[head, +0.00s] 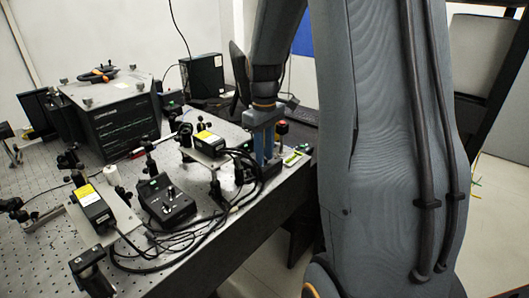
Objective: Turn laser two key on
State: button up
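My gripper (264,158) points down near the right edge of the optical table, over a dark box (268,171) that is partly hidden behind it. Its blue fingers reach close to this box. I cannot tell whether they touch it, or whether there is a gap or a key between them. No key can be made out there. A second black control box (168,206) with a green light and small knobs stands farther left. Two laser heads with yellow labels show, one near the middle (208,142) and one at the left (95,209). No readable label shows which is laser two.
Black cables (195,238) loop across the front of the perforated table (235,245). Optical mounts stand around the lasers. A large black instrument (125,125) stands at the back left. A small red-topped item (282,127) is just right of my gripper.

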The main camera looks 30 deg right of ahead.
grip_shut()
jog(key=shift+m, duration=0.3)
jog(key=m+p, duration=0.2)
jog(key=m, duration=0.1)
jog(key=shift+r, duration=0.1)
jog(key=m+p, duration=0.1)
jog(key=m, duration=0.3)
jog(key=m+p, duration=0.1)
jog(key=m, duration=0.4)
jog(key=m+p, duration=0.1)
jog(key=m, duration=0.4)
jog(key=shift+m, duration=0.3)
